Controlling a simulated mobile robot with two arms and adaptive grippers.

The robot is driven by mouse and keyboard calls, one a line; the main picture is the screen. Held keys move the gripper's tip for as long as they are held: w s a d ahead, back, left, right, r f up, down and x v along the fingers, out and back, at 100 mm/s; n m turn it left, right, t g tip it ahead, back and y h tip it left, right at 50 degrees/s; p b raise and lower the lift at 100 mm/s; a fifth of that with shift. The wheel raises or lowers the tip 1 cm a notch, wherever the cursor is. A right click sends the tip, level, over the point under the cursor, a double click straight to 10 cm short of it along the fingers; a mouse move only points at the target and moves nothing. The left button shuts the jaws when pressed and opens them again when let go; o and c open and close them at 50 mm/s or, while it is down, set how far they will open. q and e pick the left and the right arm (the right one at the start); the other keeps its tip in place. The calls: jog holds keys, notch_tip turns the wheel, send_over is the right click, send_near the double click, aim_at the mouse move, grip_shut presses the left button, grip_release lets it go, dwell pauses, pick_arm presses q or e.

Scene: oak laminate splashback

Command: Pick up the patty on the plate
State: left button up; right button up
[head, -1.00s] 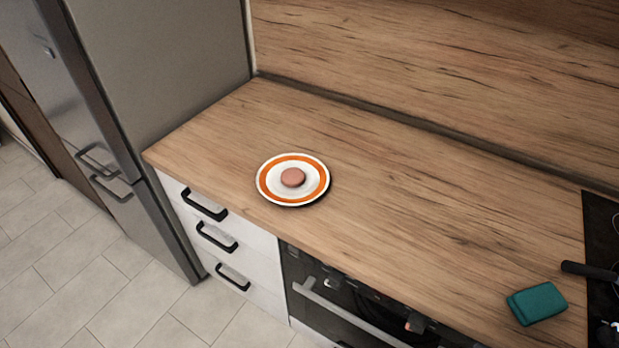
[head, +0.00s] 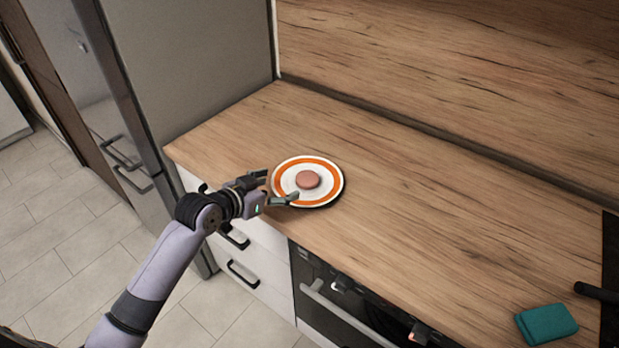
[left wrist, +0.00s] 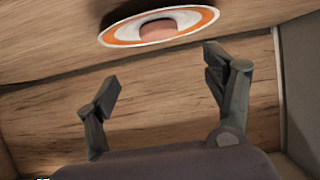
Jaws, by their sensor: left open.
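The patty (head: 307,179) is a small round pinkish-brown disc lying in the middle of a white plate with an orange ring (head: 331,190). The plate sits on the wooden counter near its front edge. My left gripper (head: 280,187) is open and empty at the plate's left front rim in the head view. In the left wrist view the two fingers of my left gripper (left wrist: 162,75) stand wide apart. The patty (left wrist: 157,30) and plate (left wrist: 120,37) show beyond the fingertips, at the top. My right gripper is not in view.
The wooden counter (head: 420,210) is clear to the right of the plate. A teal sponge (head: 546,323) lies at the lower right, near a black hob with a dark handle (head: 597,292). A tall grey fridge (head: 200,70) stands at the left. A wooden splashback rises behind.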

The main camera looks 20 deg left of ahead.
aim_at(305, 180)
pick_arm(q)
jog(key=p+x, duration=0.1)
jog(key=x, duration=0.5)
jog(key=shift+w+d+f, duration=0.1)
jog(key=shift+w, duration=0.15)
jog(key=shift+f+p+x, duration=0.25)
jog(key=shift+p+x, duration=0.35)
jog(key=shift+x, duration=2.35)
jog(key=shift+s+f, duration=0.1)
jog(key=shift+s, duration=0.05)
jog(key=shift+c, duration=0.5)
